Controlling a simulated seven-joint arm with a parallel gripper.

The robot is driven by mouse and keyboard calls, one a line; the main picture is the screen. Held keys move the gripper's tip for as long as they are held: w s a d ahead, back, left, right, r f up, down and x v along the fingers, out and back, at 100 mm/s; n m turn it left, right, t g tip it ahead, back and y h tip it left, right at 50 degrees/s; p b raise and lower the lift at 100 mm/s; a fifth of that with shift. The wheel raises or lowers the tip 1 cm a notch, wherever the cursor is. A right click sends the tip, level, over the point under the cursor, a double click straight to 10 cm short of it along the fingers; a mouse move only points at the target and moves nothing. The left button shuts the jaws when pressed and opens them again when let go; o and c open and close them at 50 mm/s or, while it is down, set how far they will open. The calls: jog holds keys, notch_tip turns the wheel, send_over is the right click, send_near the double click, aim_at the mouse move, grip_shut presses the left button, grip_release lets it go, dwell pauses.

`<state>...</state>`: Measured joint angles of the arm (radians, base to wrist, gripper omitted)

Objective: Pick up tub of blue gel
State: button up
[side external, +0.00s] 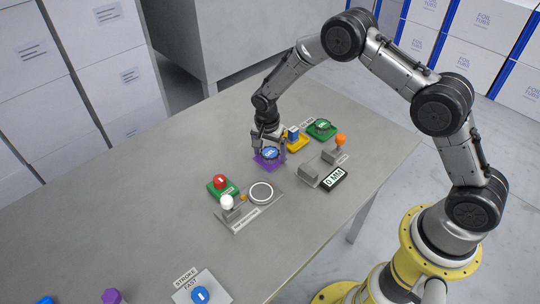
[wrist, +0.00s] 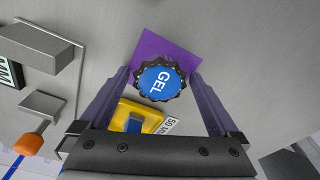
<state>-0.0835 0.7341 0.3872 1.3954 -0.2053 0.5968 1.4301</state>
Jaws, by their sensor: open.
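The tub of blue gel (side external: 271,153) has a blue top and stands on a purple pad (side external: 266,164). My gripper (side external: 268,144) is low over the tub. In the wrist view my gripper (wrist: 159,74) is open, with one finger on each side of the tub. Whether the fingers touch its rim I cannot tell.
Close behind the tub is a yellow pad (side external: 302,144) with a blue block, then a dark-rimmed tub on green (side external: 321,129). An orange-knobbed lever (side external: 340,141) and a display (side external: 334,179) are to the right. A plate with a white knob (side external: 227,202) is in front.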

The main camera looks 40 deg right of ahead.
jog(key=shift+c, duration=0.4)
jog(key=c, duration=1.3)
jog(key=shift+r, duration=0.1)
